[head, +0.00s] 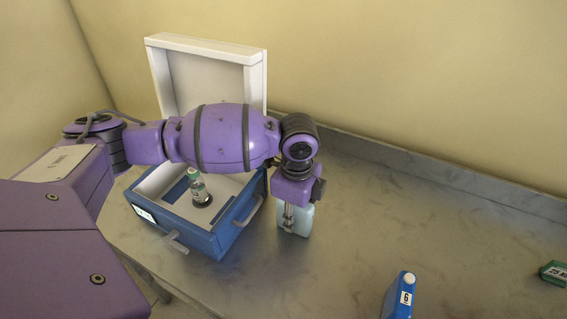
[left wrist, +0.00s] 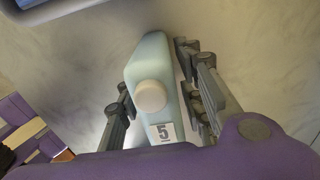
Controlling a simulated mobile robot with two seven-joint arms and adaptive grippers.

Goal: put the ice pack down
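The pale blue ice pack (head: 295,222) with a white cap is upright just right of the blue cool box, over the grey counter. In the left wrist view the ice pack (left wrist: 151,70) shows its cap and a label reading 5. My left gripper (head: 290,208) points down over it. My right gripper is in neither view.
The open blue cool box (head: 228,232) has its white lid (head: 205,48) raised and holds a small labelled bottle (head: 200,190). A blue pack labelled 6 (head: 398,298) stands at the front right. A green item (head: 555,273) lies at the right edge. The counter between is clear.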

